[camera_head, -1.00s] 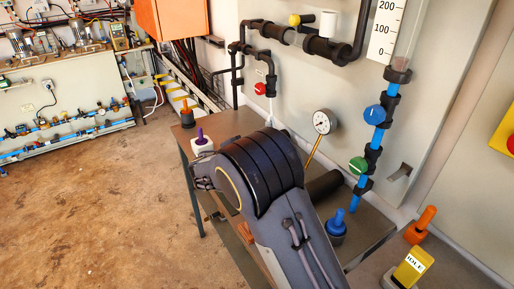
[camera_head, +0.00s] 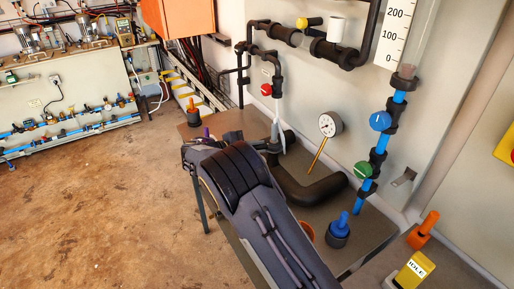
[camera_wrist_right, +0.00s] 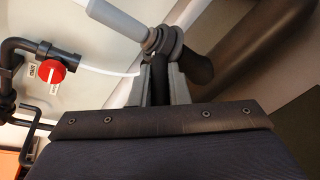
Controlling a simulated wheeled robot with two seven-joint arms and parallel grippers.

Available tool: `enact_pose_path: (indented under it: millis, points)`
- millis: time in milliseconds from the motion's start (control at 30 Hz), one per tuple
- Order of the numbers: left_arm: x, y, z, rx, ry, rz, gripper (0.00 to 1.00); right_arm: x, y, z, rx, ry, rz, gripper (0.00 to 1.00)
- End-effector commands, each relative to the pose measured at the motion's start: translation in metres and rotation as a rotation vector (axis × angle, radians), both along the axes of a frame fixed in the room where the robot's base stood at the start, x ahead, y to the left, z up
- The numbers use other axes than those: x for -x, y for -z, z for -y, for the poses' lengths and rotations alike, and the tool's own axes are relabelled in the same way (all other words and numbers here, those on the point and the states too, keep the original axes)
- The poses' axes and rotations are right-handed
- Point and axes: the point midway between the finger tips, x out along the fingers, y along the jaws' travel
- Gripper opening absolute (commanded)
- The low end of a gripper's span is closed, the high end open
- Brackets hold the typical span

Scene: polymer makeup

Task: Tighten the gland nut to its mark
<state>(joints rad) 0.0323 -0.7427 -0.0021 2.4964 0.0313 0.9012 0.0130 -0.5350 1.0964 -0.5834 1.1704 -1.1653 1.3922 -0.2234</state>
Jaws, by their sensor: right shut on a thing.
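In the right wrist view the two grey fingers of my right gripper (camera_wrist_right: 160,92) are shut on a dark bar (camera_wrist_right: 160,72). The bar meets dark stacked rings (camera_wrist_right: 163,42) at the end of a grey tapered piece (camera_wrist_right: 120,18). I cannot tell for sure which part is the gland nut, and no mark on it can be read. In the head view the grey tapered piece (camera_head: 276,126) stands above a dark collar (camera_head: 273,147) on the bench. My right arm covers much of the gripper there. My left gripper is not in view.
A thick black pipe elbow (camera_head: 310,190) lies right of the collar. A pressure gauge (camera_head: 330,124), a red valve knob (camera_head: 266,90) and a blue pipe with blue (camera_head: 380,121) and green (camera_head: 363,170) knobs are nearby. A blue-topped item (camera_head: 339,228) stands on the bench (camera_head: 370,235).

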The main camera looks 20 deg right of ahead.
Motion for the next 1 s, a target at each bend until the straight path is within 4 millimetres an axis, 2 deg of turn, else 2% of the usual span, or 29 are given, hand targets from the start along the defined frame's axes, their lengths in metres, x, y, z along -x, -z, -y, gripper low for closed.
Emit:
enact_pose_path:
  millis: [133, 167, 300, 567, 667, 1000]
  points:
    - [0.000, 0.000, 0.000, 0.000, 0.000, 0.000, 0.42, 0.001, 0.001, 0.000, 0.000, 0.001, -0.003, 0.00]
    - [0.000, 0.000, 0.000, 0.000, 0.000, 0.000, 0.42, 0.001, 0.001, 0.000, -0.001, 0.001, -0.002, 0.19]
    - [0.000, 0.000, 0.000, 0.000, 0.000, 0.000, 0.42, 0.001, 0.001, 0.000, 0.000, 0.000, -0.002, 0.37]
    - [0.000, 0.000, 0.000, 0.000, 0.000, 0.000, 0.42, 0.000, 0.000, 0.000, -0.001, -0.001, 0.000, 0.37]
    - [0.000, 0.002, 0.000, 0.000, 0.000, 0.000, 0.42, 0.001, -0.001, -0.006, -0.001, -0.003, 0.001, 0.37]
    - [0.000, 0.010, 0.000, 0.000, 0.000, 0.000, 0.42, 0.009, -0.014, -0.058, -0.001, -0.003, 0.000, 0.37]
